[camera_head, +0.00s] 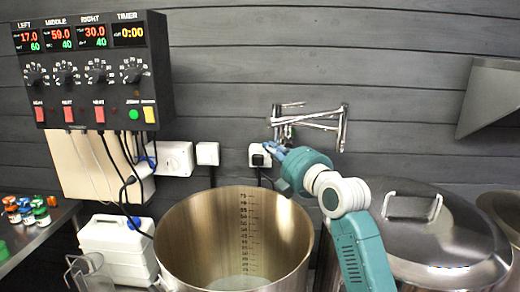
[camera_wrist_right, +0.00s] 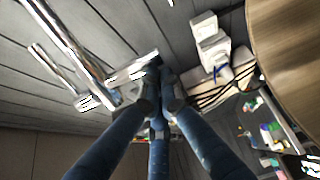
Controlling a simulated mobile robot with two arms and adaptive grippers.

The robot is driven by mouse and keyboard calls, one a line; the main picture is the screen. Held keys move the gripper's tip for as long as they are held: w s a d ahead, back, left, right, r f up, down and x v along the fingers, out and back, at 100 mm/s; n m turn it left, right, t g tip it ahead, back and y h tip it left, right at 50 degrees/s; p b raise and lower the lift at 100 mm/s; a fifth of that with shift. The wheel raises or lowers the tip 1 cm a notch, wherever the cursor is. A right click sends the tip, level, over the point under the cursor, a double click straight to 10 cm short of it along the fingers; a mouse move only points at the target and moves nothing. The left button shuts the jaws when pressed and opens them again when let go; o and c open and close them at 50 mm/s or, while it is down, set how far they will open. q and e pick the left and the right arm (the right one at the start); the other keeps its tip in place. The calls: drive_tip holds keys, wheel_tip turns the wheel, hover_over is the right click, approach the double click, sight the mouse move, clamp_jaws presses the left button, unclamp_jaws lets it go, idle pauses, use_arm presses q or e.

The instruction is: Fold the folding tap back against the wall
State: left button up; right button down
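The chrome folding tap (camera_head: 322,124) is on the dark plank wall, above and behind the open pot. Its jointed arms lie close to the wall in the head view, with the right end bent downward. My right gripper (camera_head: 277,150) is at the tap's lower left end. In the right wrist view, the blue fingers (camera_wrist_right: 158,75) come together at the end of a chrome piece of the tap (camera_wrist_right: 130,72) and look closed on it. The exact contact is partly hidden by the fingertips. My left gripper is not in view.
A large open steel pot (camera_head: 180,245) stands below the gripper. A lidded pot (camera_head: 440,235) is at the right. A control box (camera_head: 92,70) and sockets (camera_head: 207,153) are on the wall at the left. A grey hood (camera_head: 490,95) juts out at the upper right.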

drive_tip(key=d+b, duration=0.3)
drive_tip(key=d, duration=1)
drive_tip(key=shift+w+r, duration=0.25)
drive_tip(key=shift+w, duration=0.15)
drive_tip(key=shift+d+f, duration=0.1)
drive_tip(key=shift+d, duration=0.05)
drive_tip(key=shift+w, duration=0.1)
